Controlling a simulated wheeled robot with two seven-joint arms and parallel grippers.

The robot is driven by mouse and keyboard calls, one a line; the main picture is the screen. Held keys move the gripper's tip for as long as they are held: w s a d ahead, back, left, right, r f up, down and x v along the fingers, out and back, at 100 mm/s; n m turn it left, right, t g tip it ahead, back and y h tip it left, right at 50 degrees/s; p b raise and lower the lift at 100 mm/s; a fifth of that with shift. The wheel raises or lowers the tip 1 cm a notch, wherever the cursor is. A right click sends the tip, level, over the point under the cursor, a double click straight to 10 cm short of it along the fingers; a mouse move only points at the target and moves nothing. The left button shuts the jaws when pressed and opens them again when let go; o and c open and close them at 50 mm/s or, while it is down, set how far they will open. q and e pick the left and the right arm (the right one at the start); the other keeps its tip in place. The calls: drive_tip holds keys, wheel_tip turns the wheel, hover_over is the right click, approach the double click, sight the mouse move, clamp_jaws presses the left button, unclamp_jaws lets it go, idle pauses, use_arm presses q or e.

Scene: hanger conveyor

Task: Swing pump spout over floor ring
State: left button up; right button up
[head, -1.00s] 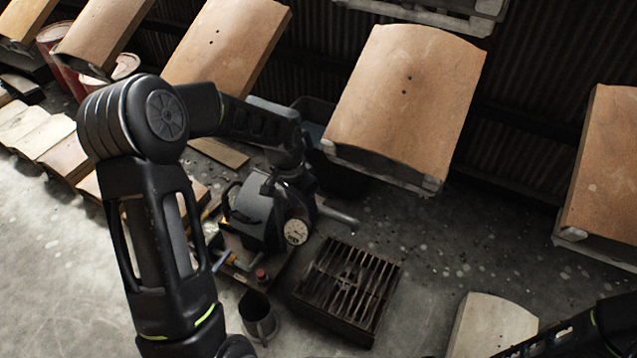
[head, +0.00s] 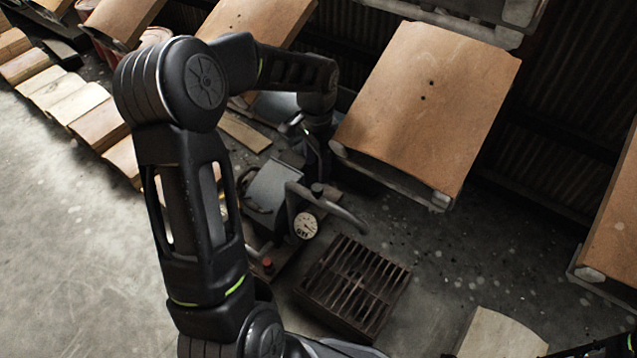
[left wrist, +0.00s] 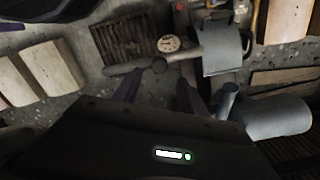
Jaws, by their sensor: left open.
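The pump (head: 268,188), a grey housing with a round white gauge (head: 305,226), stands on the floor left of centre. Its spout (head: 345,212) is a grey pipe reaching right, its end near the back of a dark floor grate (head: 352,285). The spout also shows in the left wrist view (left wrist: 124,68). My left gripper (head: 314,150) is behind the pump in the head view, pointing down. In the left wrist view its fingers (left wrist: 158,90) are apart and empty, with the spout pipe just beyond their tips. I cannot make out a floor ring. My right gripper is out of frame.
A tan curved panel (head: 430,105) hangs right of my left gripper, with another at the right edge (head: 615,225). Tiles lie in a row (head: 70,100) at the left. A pale block (head: 500,335) is at the bottom right.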

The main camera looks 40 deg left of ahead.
sight(317, 187)
use_arm(q)
wheel_tip(317, 187, down, 8)
drive_tip(key=b, duration=0.2)
drive_tip(key=shift+r+b, duration=0.1)
drive_tip(key=shift+b, duration=0.25)
clamp_jaws()
idle(0.3)
idle(1.0)
